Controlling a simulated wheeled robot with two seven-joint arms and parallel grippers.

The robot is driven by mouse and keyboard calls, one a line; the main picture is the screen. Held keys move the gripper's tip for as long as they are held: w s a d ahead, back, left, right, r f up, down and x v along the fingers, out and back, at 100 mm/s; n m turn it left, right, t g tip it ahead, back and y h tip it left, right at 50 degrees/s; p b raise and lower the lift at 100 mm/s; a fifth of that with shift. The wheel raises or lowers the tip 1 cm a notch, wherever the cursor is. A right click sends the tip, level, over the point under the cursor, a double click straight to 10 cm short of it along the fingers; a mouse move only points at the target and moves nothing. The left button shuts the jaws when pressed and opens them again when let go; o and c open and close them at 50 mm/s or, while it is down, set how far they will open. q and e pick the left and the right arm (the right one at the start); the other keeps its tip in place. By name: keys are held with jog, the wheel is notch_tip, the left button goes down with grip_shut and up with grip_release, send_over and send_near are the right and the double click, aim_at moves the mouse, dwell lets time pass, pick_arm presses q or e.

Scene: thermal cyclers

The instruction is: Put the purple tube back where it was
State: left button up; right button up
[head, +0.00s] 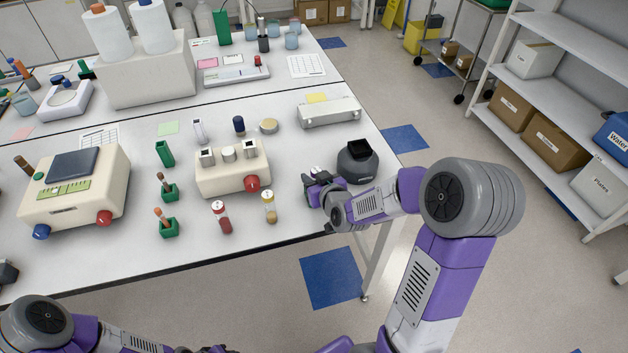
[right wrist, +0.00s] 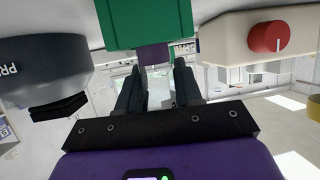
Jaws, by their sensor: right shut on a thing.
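My right gripper (head: 316,190) is at the front right of the bench, beside the dark grey device. In the right wrist view, the gripper (right wrist: 158,75) is shut on the purple tube (right wrist: 153,56), of which only a short purple part shows between the fingers. A green block (right wrist: 150,22) adjoins the tube there, which looks like a holder. I cannot tell whether the tube sits in it. In the head view, the hand hides most of the tube and the block. My left arm (head: 130,342) runs along the bottom edge, and its gripper is out of frame.
The dark grey device (head: 358,162) stands close right of the hand. A cream device with a red knob (head: 232,170) stands left. Red-filled (head: 222,218) and yellow-filled (head: 269,207) vials stand in front of it. Green holders (head: 168,190) stand further left. The bench's front edge is close.

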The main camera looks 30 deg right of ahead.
jog(key=shift+f, duration=0.1)
jog(key=shift+f, duration=0.1)
jog(key=o, duration=0.4)
jog(key=shift+f, duration=0.1)
jog(key=o, duration=0.4)
jog(key=shift+o, duration=0.2)
